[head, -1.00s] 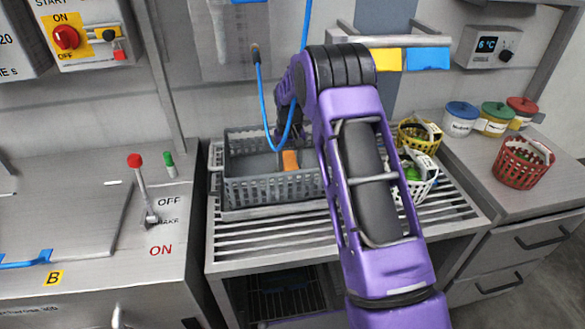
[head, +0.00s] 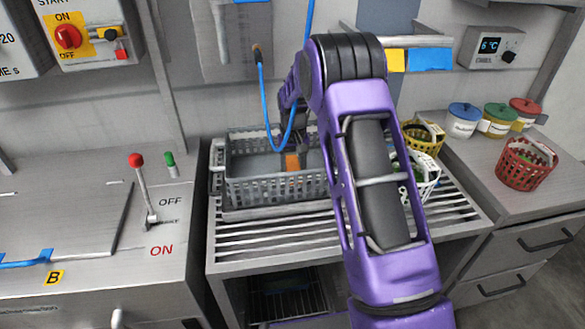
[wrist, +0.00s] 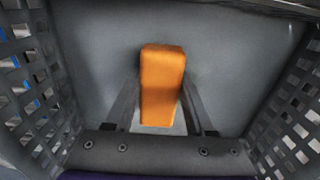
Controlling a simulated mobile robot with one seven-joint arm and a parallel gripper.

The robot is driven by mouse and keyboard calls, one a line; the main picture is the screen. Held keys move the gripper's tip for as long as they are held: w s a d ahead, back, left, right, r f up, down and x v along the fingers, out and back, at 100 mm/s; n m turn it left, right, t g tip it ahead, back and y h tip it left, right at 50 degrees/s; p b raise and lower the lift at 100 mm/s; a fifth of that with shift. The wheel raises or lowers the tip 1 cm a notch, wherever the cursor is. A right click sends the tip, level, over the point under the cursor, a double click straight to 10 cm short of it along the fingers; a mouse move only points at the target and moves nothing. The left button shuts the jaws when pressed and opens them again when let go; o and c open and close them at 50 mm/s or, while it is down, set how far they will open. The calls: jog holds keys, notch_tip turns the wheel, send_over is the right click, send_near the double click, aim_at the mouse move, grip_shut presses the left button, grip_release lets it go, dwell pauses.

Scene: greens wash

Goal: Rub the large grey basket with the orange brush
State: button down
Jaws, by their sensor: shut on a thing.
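The large grey basket (head: 262,189) stands on the slatted rack, left of my purple arm in the head view. Its lattice walls (wrist: 290,115) flank both sides of the wrist view. The orange brush (wrist: 162,80) is between my gripper's fingers in the wrist view, over the basket's grey floor. My gripper (wrist: 160,108) is shut on the brush, inside the basket. In the head view the brush (head: 293,162) shows as a small orange patch. Whether the brush touches the basket floor is hard to tell.
A blue hose (head: 268,120) hangs into the basket area. A white basket (head: 427,180) and a yellow basket (head: 424,138) stand right of my arm. A red basket (head: 525,165) and lidded jars (head: 463,122) are on the right counter. A red-knobbed lever (head: 143,185) stands left.

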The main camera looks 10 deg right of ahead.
jog(key=shift+a+f, duration=0.1)
jog(key=shift+a, duration=0.7)
jog(key=shift+w+p, duration=0.3)
jog(key=shift+w, duration=1.55)
jog(key=shift+s+b, duration=0.4)
jog(key=shift+s, duration=1.5)
jog(key=shift+a, duration=0.8)
jog(key=shift+w+p, duration=0.35)
jog(key=shift+w, duration=1.55)
jog(key=shift+s, duration=0.1)
jog(key=shift+s+b, duration=0.35)
jog(key=shift+s, duration=1.45)
